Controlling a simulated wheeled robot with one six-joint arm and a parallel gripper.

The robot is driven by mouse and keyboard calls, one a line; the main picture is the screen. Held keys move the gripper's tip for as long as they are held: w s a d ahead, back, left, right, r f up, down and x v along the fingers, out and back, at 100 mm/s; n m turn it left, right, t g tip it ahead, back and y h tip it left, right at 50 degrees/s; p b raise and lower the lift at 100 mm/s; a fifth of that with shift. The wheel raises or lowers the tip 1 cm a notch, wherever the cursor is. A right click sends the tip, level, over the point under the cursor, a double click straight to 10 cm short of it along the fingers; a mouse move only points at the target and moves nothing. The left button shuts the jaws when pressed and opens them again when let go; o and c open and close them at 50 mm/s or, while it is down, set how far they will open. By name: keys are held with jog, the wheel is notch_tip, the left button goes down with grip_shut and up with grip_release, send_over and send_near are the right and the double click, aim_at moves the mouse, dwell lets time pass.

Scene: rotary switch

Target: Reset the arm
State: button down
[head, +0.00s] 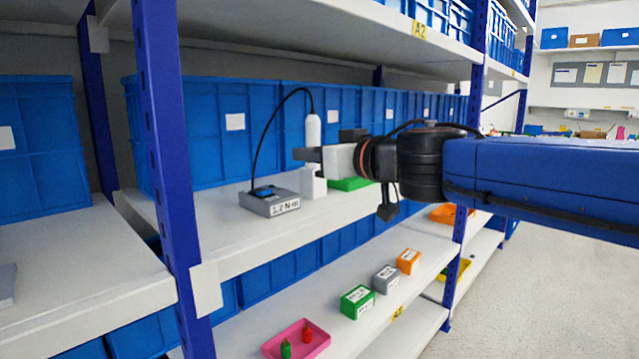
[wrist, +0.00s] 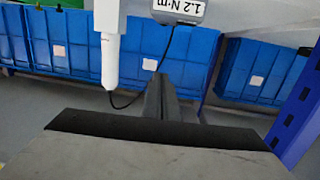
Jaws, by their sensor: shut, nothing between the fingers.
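My arm reaches in from the right in the head view, over the middle shelf. My gripper (head: 308,154) points left and is shut and empty. Its closed fingers also show in the wrist view (wrist: 160,95). A grey control box (head: 270,203) labelled "1.2 N·m" has a blue part on top and sits on the shelf. A white electric screwdriver (head: 313,130) stands upright in a white holder (head: 313,184) behind the gripper, which hides part of it. A black cable links it to the box. The wrist view shows the scene upside down, with the screwdriver (wrist: 110,45) left of the fingers.
Blue bins (head: 215,135) line the shelf's back. A blue rack post (head: 165,150) stands at left. The lower shelf holds a pink tray (head: 270,347), a green box (head: 357,302), a grey box (head: 386,279) and an orange box (head: 408,261). The floor at right is clear.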

jog(key=w+d+f+m+t+h, duration=0.2)
jog(key=d+f+m+h, duration=0.15)
jog(key=d, duration=0.65)
jog(key=w+d+f+m+t+h, duration=0.15)
jog(key=d+h, duration=0.25)
jog(key=d, duration=0.5)
jog(key=s+d+f+m+g+h, duration=0.25)
jog(key=s+d+f+h, duration=0.2)
jog(key=d+f, duration=0.65)
jog(key=s+d+f+m+g+h, duration=0.2)
jog(key=s+d+f+g, duration=0.1)
jog(key=s+d+f, duration=0.6)
jog(key=s+a+f+g+y, duration=0.1)
jog(key=s+f+g, duration=0.4)
jog(key=s+f, duration=0.7)
jog(key=shift+s+a+f+y, duration=0.15)
jog(key=shift+s+a+y, duration=0.1)
jog(key=shift+a+y, duration=0.15)
